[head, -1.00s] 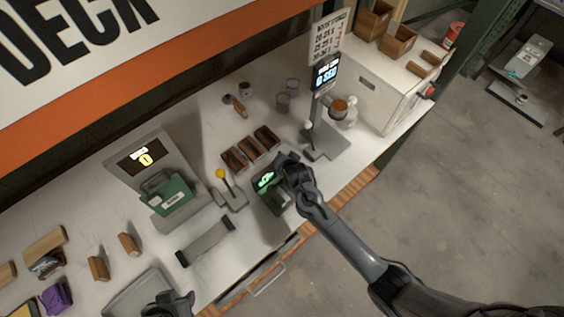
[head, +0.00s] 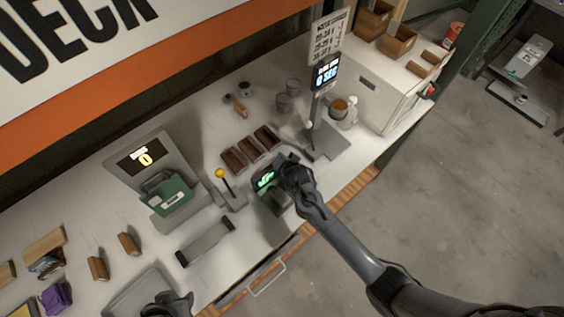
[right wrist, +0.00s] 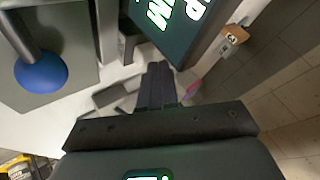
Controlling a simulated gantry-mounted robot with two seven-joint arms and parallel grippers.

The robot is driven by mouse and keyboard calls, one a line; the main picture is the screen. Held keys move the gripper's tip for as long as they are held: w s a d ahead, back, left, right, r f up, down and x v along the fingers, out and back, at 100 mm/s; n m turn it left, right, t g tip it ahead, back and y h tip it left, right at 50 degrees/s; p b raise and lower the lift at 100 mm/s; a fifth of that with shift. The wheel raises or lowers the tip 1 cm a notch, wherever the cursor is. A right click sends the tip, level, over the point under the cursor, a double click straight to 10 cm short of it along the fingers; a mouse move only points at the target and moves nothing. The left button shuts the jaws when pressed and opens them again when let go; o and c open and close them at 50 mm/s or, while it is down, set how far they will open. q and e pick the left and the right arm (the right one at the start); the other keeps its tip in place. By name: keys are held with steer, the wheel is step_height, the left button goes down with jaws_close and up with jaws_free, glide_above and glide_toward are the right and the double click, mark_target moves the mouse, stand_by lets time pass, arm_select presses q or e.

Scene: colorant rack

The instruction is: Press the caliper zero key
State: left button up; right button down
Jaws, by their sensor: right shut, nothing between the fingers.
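The caliper unit (head: 268,192), a dark block with a lit green readout, stands near the front edge of the bench in the head view. My right gripper (head: 287,167) is shut and empty, at the unit's right side. Its closed fingers (right wrist: 158,85) point away from the camera in the right wrist view, below a dark screen (right wrist: 165,22) with green-white characters. I cannot make out the zero key, or whether the fingertips touch anything.
A yellow-knobbed lever (head: 220,174) and brown bins (head: 250,149) stand close to the caliper unit. A stand with a lit display (head: 326,74) is behind right. A green case (head: 168,193) is left. A blue ball knob (right wrist: 42,72) shows in the right wrist view.

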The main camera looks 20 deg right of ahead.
steer(key=shift+f, duration=0.5)
stand_by(0.4)
steer(key=shift+r, duration=0.1)
stand_by(0.3)
steer(key=shift+r+p, duration=0.8)
steer(key=shift+r+p, duration=0.8)
steer(key=shift+r, duration=0.05)
step_height(320, 180, up, 3)
steer(key=p, duration=0.3)
steer(key=shift+r, duration=0.2)
